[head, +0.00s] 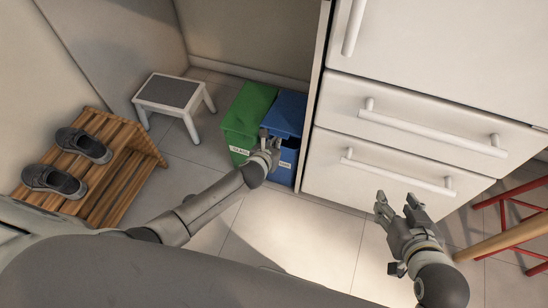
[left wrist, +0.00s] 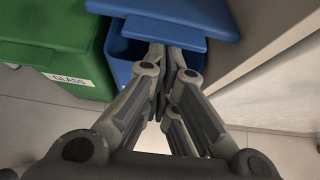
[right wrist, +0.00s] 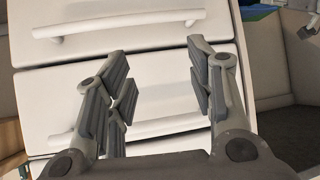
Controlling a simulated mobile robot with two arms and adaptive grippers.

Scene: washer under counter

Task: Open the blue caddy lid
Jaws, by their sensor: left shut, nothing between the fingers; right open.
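The blue caddy (head: 287,160) stands on the floor between the green caddy and the white cabinet. Its blue lid (head: 287,108) lies over the top and also fills the upper part of the left wrist view (left wrist: 180,13). My left gripper (head: 268,138) is shut and empty at the caddy's front upper edge. In the left wrist view its fingertips (left wrist: 166,50) are at the lid's front edge; I cannot tell whether they touch it. The fingers hide part of the caddy's front. My right gripper (head: 397,200) is open and empty in front of the cabinet drawers.
A green caddy (head: 247,112) labelled GLASS stands close on the left. The white drawer cabinet (head: 390,165) rises close on the right. A step stool (head: 174,93), a wooden rack (head: 125,185) with dark shoes and a red-legged stool (head: 510,205) stand around. The floor in front is clear.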

